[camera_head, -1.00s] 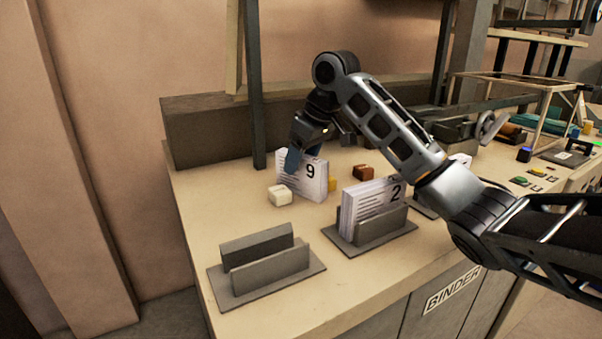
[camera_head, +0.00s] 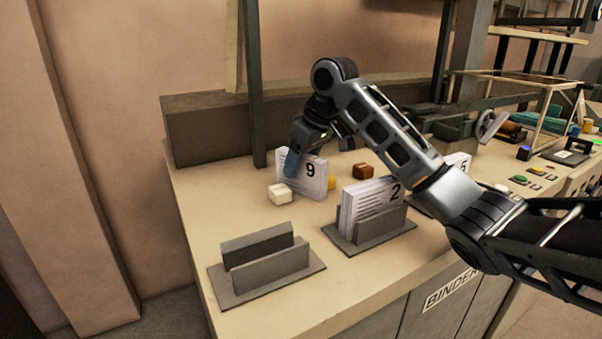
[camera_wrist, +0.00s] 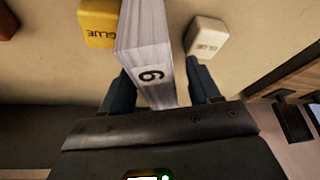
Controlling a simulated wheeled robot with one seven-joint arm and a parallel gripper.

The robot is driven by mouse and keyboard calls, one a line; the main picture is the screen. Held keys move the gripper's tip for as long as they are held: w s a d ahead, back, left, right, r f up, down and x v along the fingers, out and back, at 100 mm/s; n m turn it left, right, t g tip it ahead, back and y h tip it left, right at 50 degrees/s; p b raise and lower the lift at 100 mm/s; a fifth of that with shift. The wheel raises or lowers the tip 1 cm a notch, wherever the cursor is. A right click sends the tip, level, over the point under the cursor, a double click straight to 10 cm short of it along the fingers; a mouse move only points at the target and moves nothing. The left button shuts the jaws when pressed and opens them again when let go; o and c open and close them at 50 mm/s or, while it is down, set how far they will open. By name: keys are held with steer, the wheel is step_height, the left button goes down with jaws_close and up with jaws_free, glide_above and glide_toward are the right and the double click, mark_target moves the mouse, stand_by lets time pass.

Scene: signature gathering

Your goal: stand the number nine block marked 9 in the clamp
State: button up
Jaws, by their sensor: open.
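The number nine block (camera_head: 312,180) is a white, page-like block marked 9, standing upright at the back left of the bench. In the wrist view the block (camera_wrist: 150,45) lies between the two fingers of my open gripper (camera_wrist: 160,90). One finger is on each side of it, and I cannot tell if either touches it. In the head view my gripper (camera_head: 295,163) is at the block's left end, with one finger visible in front. An empty grey clamp (camera_head: 265,262) with two upright plates on a base stands at the front left.
A second clamp (camera_head: 372,238) holds a block marked 2 (camera_head: 365,203). A white glue cube (camera_head: 280,194) and a yellow glue cube (camera_wrist: 98,22) flank the nine block closely. Bench is clear between the white cube and empty clamp.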

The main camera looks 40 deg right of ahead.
steer(key=shift+c, duration=0.2)
jaws_close()
stand_by(0.3)
steer(key=shift+r, duration=0.1)
step_height(320, 180, up, 4)
steer(key=shift+r+b, duration=0.2)
steer(key=shift+b, duration=0.3)
steer(key=s+d+r, duration=0.7)
steer(key=s, duration=0.1)
steer(key=shift+s+d, duration=0.35)
steer(key=shift+s, duration=0.05)
